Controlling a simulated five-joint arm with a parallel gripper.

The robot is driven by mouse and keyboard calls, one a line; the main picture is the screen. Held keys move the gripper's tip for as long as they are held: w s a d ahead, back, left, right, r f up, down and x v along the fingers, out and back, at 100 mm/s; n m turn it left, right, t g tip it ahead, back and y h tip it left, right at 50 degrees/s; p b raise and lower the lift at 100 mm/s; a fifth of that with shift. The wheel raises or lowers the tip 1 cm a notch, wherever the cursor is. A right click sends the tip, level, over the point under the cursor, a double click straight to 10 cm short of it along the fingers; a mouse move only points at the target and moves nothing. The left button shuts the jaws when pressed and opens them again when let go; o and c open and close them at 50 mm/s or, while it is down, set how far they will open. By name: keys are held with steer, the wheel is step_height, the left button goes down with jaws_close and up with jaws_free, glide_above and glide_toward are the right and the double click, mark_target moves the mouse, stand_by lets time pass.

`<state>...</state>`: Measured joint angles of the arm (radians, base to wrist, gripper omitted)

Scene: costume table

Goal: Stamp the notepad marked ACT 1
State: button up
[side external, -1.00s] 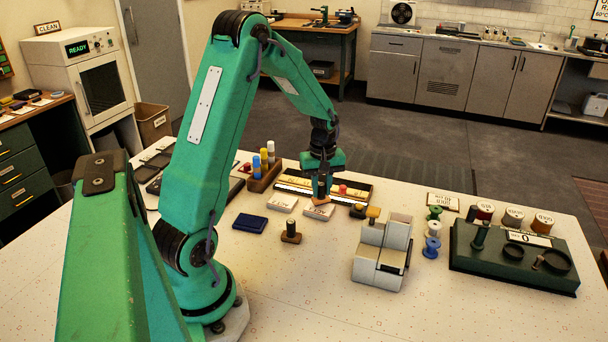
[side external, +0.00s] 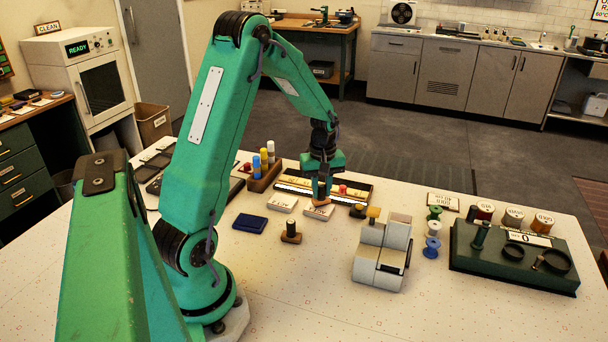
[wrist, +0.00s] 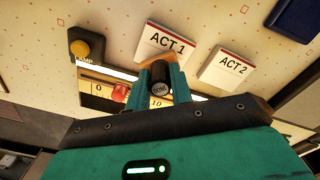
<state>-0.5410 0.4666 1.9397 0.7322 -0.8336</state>
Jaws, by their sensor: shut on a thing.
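My gripper (side external: 321,186) is shut on a stamp with a dark round handle, labelled DONE on top (wrist: 158,88), and a wooden base. It points down above the notepads at the middle of the table. The white ACT 1 notepad (wrist: 165,42) shows in the wrist view, with the stamp's base overlapping its near edge. In the side view the ACT 1 notepad (side external: 318,213) lies under the stamp. I cannot tell whether the base touches the paper. The ACT 2 notepad (wrist: 227,68) lies beside it, also in the side view (side external: 282,204).
A dark blue pad (side external: 250,222) and another stamp (side external: 291,233) stand in front of the notepads. A long scale with a red slider (side external: 343,189) lies close behind. A pale grey machine (side external: 383,252) stands to the right, and a holder with coloured pieces (side external: 264,178) to the left.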

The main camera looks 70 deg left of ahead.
steer(key=shift+f, duration=0.35)
stand_by(0.8)
steer(key=shift+r, duration=0.1)
steer(key=shift+r, duration=3.45)
steer(key=shift+r, duration=0.1)
